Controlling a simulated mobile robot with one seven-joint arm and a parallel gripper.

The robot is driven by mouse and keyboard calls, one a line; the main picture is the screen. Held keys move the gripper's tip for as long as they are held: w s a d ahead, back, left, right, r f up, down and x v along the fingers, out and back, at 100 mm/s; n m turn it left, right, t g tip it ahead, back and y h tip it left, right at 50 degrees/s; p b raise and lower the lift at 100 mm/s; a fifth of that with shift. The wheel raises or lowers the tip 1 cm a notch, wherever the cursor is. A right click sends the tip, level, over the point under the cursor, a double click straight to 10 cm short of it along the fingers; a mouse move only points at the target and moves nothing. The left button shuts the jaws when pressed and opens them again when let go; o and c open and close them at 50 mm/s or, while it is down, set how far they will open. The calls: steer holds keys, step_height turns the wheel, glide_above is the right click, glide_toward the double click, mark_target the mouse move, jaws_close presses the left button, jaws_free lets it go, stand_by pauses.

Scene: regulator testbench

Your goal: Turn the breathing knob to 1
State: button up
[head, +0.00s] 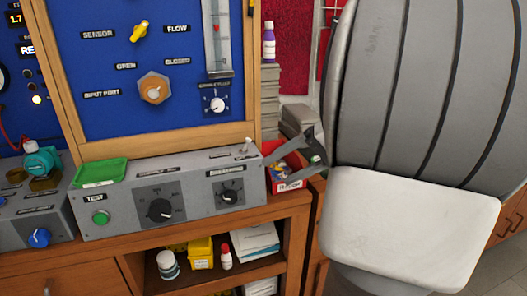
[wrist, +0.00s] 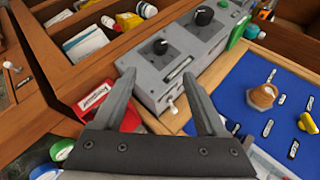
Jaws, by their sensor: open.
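The breathing knob (head: 229,196) is a small black knob on a dark plate at the right end of the grey control box's sloped front. It also shows in the wrist view (wrist: 160,46), beyond my fingertips. Its scale marks are too small to read, so I cannot tell its setting. My gripper (head: 279,170) is open and empty, just right of the box's right end in the head view. In the wrist view my gripper (wrist: 159,74) has its two fingers spread over the box's end, apart from the knob.
A larger black knob (head: 159,210) and a green button (head: 101,217) share the box (head: 195,203). A small toggle (head: 243,148) stands on its top near my fingers. A red bin (head: 286,171) sits beside the box's right end. The blue panel (head: 110,85) rises behind.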

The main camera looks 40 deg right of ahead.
steer(key=shift+v, duration=1.2)
